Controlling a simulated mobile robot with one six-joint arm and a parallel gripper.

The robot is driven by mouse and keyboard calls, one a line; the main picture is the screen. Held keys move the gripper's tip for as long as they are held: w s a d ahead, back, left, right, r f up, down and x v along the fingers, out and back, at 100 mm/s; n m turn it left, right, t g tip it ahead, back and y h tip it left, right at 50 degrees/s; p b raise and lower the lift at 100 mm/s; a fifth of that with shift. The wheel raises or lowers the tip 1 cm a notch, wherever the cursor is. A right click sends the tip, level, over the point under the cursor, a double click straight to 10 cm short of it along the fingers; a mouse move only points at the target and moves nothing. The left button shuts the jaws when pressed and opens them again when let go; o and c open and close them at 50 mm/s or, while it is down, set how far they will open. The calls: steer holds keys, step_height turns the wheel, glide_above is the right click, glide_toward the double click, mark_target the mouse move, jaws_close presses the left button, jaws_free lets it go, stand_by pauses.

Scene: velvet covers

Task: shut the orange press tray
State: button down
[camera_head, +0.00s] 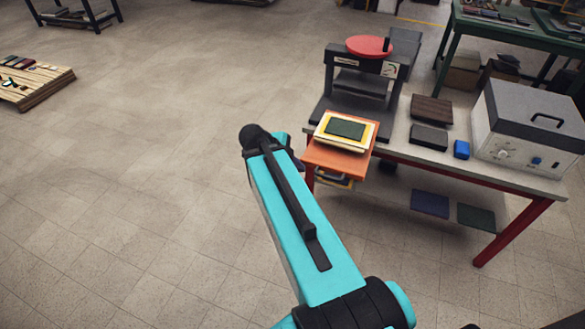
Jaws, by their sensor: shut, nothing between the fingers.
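The orange press tray (326,159) sticks out from the front of the dark press (346,84), over the near edge of the workbench. A cream and yellow board with a dark green cover (345,128) lies on it. A yellow and black piece (334,181) shows just below the tray's front; I cannot tell what it is. My turquoise arm rises from the bottom of the view, and its black joint is left of the tray with floor between them. My gripper does not show; the arm may hide it.
The workbench (405,173) has red legs. A brown block (432,109), a dark block (428,137), a small blue block (461,149) and a white machine with a grey lid (530,125) stand right of the press. Floor on the left is clear up to a low wooden pallet (38,86).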

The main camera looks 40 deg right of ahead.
mark_target(316, 168)
steer(key=shift+w+d+f+p, duration=0.3)
steer(key=shift+d+f+p, duration=0.4)
steer(key=shift+d, duration=0.45)
steer(key=shift+w+d+f+p, duration=0.25)
steer(key=shift+d+f+p, duration=0.5)
steer(key=shift+d, duration=0.35)
steer(key=shift+w+d+f+p, duration=0.3)
steer(key=shift+d+f+p, duration=0.25)
steer(key=shift+d+f, duration=0.45)
steer(key=shift+d+r, duration=0.15)
